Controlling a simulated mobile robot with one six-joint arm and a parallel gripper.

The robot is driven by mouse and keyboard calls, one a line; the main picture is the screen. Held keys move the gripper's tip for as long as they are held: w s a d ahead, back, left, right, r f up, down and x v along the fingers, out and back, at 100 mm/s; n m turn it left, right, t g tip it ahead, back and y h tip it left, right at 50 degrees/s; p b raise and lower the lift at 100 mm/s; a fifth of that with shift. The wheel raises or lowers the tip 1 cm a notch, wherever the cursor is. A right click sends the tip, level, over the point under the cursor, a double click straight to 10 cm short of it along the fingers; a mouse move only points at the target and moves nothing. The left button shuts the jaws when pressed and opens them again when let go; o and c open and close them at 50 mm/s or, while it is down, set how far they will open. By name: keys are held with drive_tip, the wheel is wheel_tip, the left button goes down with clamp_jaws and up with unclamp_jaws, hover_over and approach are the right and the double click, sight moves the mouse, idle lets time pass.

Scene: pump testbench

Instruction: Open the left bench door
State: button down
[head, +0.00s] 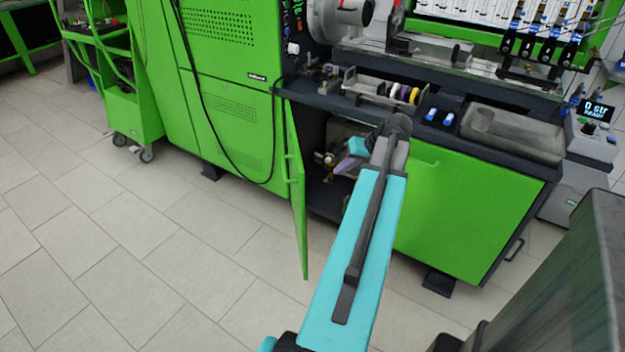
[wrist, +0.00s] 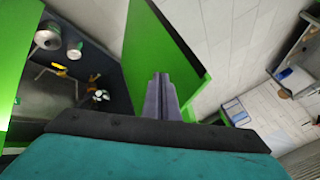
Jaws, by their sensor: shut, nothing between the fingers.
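The left bench door (head: 296,190) is a narrow green panel. In the head view it stands swung outward from the bench front, with a dark opening to its right. In the wrist view the green panel (wrist: 150,45) stands beyond my fingertips, beside the dark cabinet interior. My gripper (wrist: 160,78) is shut and empty, with its grey fingers pointing at the panel. In the head view my gripper (head: 346,165) is in front of the opening, to the right of the door. My arm hides part of the opening. I cannot tell whether the fingers touch the door.
The right bench door (head: 455,210) is closed. The worktop above carries a grey tray (head: 515,135) and small parts. Inside the cabinet, a metal cylinder (wrist: 48,37) and other parts show. A green cart (head: 125,95) stands at the left. The tiled floor (head: 150,240) in front is clear.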

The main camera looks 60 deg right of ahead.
drive_tip(key=shift+w+f, duration=0.1)
drive_tip(key=shift+w, duration=0.1)
drive_tip(key=w+a+f, duration=0.3)
drive_tip(key=w+f, duration=0.5)
drive_tip(key=w, duration=0.1)
drive_tip(key=shift+p, duration=0.45)
